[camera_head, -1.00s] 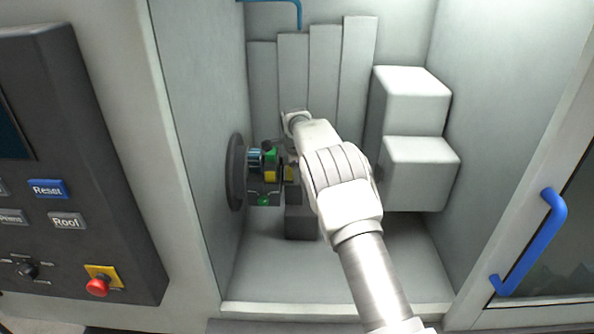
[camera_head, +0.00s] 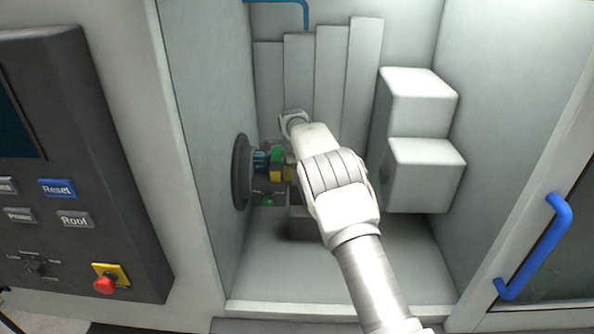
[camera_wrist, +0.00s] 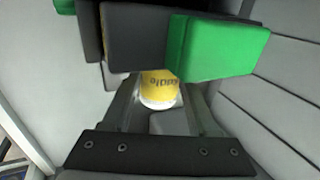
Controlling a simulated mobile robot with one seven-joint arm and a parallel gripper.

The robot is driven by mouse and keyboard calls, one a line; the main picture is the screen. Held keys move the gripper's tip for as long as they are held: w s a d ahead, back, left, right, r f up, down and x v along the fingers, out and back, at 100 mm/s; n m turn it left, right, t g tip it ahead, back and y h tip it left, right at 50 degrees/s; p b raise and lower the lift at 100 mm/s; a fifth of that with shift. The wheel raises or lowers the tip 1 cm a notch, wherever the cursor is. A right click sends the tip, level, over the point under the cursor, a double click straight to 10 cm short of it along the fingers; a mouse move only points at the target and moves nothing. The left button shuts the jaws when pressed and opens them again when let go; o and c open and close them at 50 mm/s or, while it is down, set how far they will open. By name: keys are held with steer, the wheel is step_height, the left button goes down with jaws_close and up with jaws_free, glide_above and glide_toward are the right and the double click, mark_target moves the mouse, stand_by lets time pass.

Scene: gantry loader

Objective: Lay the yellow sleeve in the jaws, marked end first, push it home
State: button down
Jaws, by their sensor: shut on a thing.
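My gripper (camera_wrist: 162,110) is shut on the yellow sleeve (camera_wrist: 160,86), which has dark lettering and a pale rounded end nearest the wrist camera. The sleeve's far part is hidden behind a dark jaw with a green tip (camera_wrist: 215,46). In the head view, the round dark chuck (camera_head: 240,172) is on the left wall, its jaws (camera_head: 277,156) pointing right. Yellow (camera_head: 289,174) shows between the jaws and my arm, which hides my fingers. The sleeve is close to the jaws; I cannot tell how deep it sits or where its marked end is.
Two pale stacked blocks (camera_head: 425,175) stand right of my arm. A grey block (camera_head: 304,225) is under the chuck area. The control panel (camera_head: 75,180) is outside on the left, and a blue door handle (camera_head: 535,245) is on the right. The chamber floor is largely clear.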

steer(key=shift+a+p, duration=0.6)
steer(key=shift+a, duration=0.8)
stand_by(0.4)
steer(key=shift+c, duration=1)
jaws_free()
steer(key=shift+o, duration=0.6)
steer(key=shift+s+f, duration=0.1)
steer(key=shift+f, duration=0.1)
steer(key=shift+r, duration=0.1)
